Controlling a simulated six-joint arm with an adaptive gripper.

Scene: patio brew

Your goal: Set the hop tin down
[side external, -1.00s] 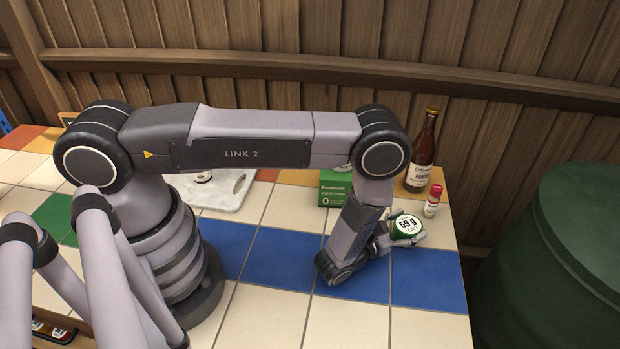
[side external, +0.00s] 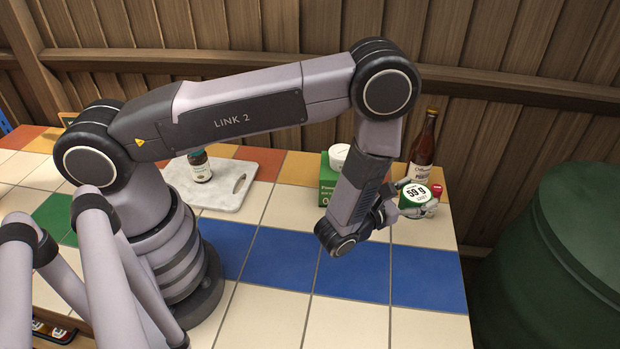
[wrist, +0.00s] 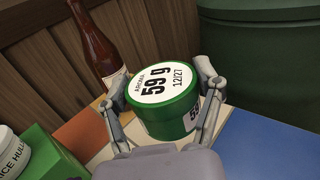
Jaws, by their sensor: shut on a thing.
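The hop tin (side external: 413,203) is green with a white lid label reading "59 g"; it also shows large in the wrist view (wrist: 160,84). My gripper (side external: 408,199) is shut on the tin, with one finger on each side of it in the wrist view (wrist: 161,98). The tin is held upright or nearly so over the tiled table (side external: 350,310) near its right end. In the side view its underside and any gap to the tiles are partly hidden.
A brown bottle (side external: 424,145) stands just behind the tin. A small red-capped bottle (side external: 437,192) is close beside it, mostly hidden. A green box (side external: 327,180) with a white tub (side external: 339,155) stands to the left. A white board (side external: 228,194) holds a dark bottle (side external: 200,166). Front tiles are clear.

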